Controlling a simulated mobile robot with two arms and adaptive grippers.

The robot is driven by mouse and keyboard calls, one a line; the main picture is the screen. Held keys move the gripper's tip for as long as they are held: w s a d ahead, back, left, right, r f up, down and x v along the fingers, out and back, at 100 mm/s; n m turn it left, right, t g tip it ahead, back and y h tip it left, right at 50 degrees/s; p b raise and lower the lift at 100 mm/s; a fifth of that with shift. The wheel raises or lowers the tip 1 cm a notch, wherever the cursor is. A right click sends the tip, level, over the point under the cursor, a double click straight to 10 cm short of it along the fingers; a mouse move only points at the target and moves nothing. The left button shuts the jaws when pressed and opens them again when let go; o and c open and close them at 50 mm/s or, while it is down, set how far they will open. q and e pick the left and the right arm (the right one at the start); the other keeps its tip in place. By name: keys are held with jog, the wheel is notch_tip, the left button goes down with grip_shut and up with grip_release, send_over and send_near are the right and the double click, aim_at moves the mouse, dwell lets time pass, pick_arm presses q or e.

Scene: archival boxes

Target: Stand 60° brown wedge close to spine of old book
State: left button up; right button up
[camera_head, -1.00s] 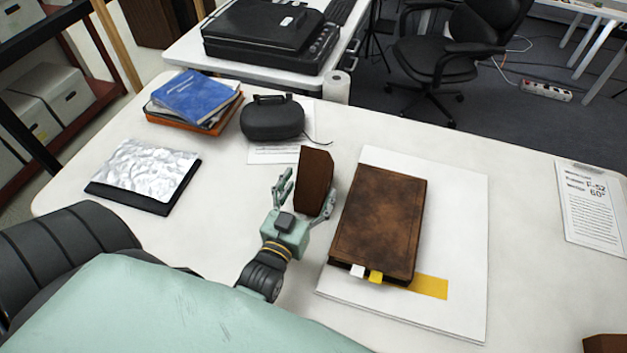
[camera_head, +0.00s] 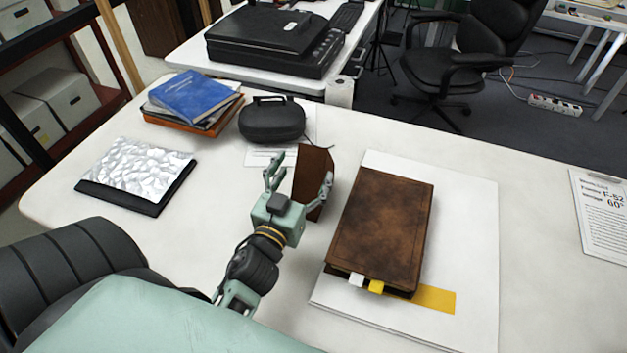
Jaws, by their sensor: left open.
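The brown wedge (camera_head: 312,169) stands on the white table, left of the old book, with a strip of table between them. The old book (camera_head: 382,226) is brown and lies closed on a white board, with a white tab and a yellow tab at its near edge. My left gripper (camera_head: 300,174) is open at the near side of the wedge, one finger to its left and one at its right side. The gripper hides the wedge's lower near part; whether the fingers touch it I cannot tell. My right gripper is not in view.
The white board (camera_head: 473,230) with a yellow strip lies under the book. A black case (camera_head: 272,119), a stack with a blue book (camera_head: 194,98) and a foil-topped dark folder (camera_head: 137,171) stand to the left. A clipboard sheet marked 60° (camera_head: 604,215) lies at right.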

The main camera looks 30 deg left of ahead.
aim_at(309, 167)
pick_arm(q)
jog(key=x, duration=0.3)
jog(key=f+x, duration=0.1)
jog(key=x, duration=0.1)
jog(key=shift+w+p, duration=0.25)
jog(key=shift+p, duration=0.15)
jog(key=shift+w+a+f, duration=0.1)
jog(key=shift+w, duration=0.15)
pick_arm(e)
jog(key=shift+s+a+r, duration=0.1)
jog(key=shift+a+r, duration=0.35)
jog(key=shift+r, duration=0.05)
pick_arm(q)
jog(key=shift+c, duration=0.6)
jog(key=c, duration=1.3)
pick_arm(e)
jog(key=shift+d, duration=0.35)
pick_arm(q)
jog(key=shift+c, duration=0.2)
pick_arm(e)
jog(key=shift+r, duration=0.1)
